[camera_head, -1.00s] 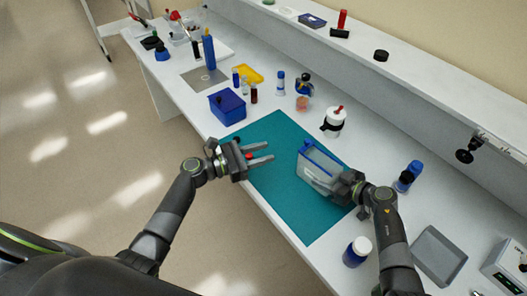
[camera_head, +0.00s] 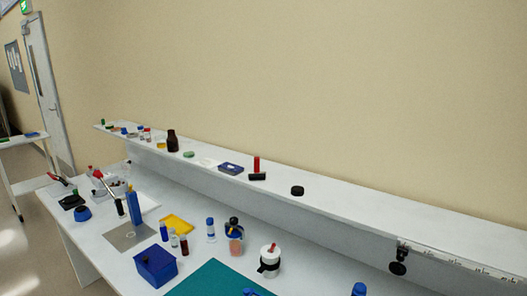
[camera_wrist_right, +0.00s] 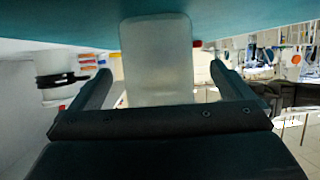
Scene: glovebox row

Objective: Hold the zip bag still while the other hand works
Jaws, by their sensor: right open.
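The zip bag (camera_wrist_right: 157,60) is a pale, translucent upright panel in the right wrist view. It stands between the spread fingers of my right gripper (camera_wrist_right: 160,70), which is open with a gap on each side of the bag. The teal mat (camera_head: 207,281) is partly cut off there and fills the top of the right wrist view. My left gripper is outside the head view, and I cannot make it out in the wrist view.
A white bottle with a black band (camera_head: 269,262) stands beside the mat; it also shows in the wrist view (camera_wrist_right: 57,77). A blue box (camera_head: 156,268), a yellow tray (camera_head: 178,224) and small vials stand to the left. A long shelf (camera_head: 340,204) runs behind.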

